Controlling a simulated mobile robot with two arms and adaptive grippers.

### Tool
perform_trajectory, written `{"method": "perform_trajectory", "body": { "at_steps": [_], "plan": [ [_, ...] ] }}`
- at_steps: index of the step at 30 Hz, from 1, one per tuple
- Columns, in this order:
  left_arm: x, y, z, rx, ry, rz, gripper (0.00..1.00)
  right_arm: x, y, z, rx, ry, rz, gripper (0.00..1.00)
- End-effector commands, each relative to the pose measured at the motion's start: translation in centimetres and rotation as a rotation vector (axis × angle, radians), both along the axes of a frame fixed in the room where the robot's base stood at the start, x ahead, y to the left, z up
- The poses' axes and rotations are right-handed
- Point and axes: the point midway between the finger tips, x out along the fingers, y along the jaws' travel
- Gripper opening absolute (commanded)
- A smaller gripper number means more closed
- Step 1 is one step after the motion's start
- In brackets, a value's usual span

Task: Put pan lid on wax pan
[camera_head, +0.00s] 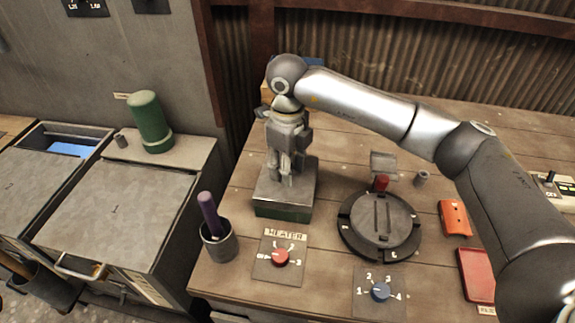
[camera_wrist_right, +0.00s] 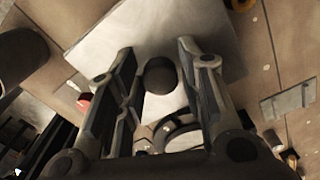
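The pan lid (camera_head: 268,195) is a flat square grey metal plate. It sits on top of a green-sided box, which looks like the wax pan (camera_head: 282,212), near the table's left side. The lid and pan edges look roughly lined up; I cannot tell whether a gap remains. My right gripper (camera_head: 287,181) points down just above the lid. In the right wrist view my right gripper (camera_wrist_right: 158,90) has its fingers apart, with the lid's dark round knob (camera_wrist_right: 160,75) between them and the pale lid (camera_wrist_right: 125,38) beneath. My left gripper is not in view.
A grey cup (camera_head: 219,244) with a purple-handled tool stands left of the pan. A round dark fixture (camera_head: 382,220) is to the right. A green cylinder (camera_head: 150,121) stands on the left cabinet.

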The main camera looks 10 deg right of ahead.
Motion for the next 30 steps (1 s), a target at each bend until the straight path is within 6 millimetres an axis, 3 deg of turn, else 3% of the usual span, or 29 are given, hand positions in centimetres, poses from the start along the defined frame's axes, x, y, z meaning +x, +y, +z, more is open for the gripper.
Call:
{"method": "perform_trajectory", "body": {
  "at_steps": [9, 15, 25, 30],
  "plan": [
    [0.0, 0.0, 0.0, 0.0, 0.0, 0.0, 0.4, 0.0, 0.0, 0.0, -0.001, 0.001, 0.0, 0.35],
    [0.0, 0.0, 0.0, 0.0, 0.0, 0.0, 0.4, 0.0, 0.0, -0.1, -0.001, 0.001, 0.0, 0.6],
    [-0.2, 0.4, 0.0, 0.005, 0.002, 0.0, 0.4, 0.0, 0.0, 0.1, -0.001, 0.001, 0.0, 0.6],
    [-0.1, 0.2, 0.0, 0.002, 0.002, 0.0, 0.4, 0.1, 0.0, 2.0, 0.0, -0.003, 0.0, 0.6]
  ]
}}
